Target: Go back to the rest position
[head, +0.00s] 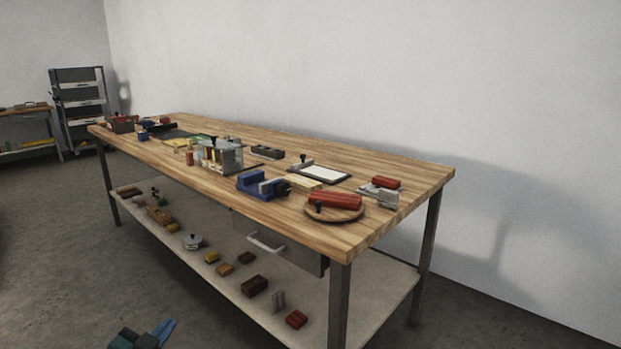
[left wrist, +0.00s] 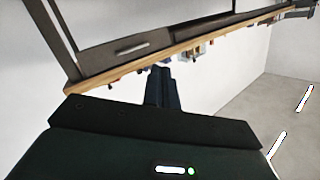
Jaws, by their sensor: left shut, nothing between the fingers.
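My left gripper (head: 166,326) shows at the bottom edge of the head view, low over the floor and in front of the workbench. Its blue fingers point up and to the right. In the left wrist view the fingers of my left gripper (left wrist: 161,70) are together, with nothing held between them. It is apart from the workbench (head: 390,215) and everything on it. My right gripper is not in view.
The wooden workbench top carries a blue vise (head: 258,186), a round board (head: 340,213) with a red block, and other tools. A lower shelf (head: 362,308) holds several small blocks. A drawer handle (head: 265,246) sticks out in front. Floor (head: 60,240) at left is clear.

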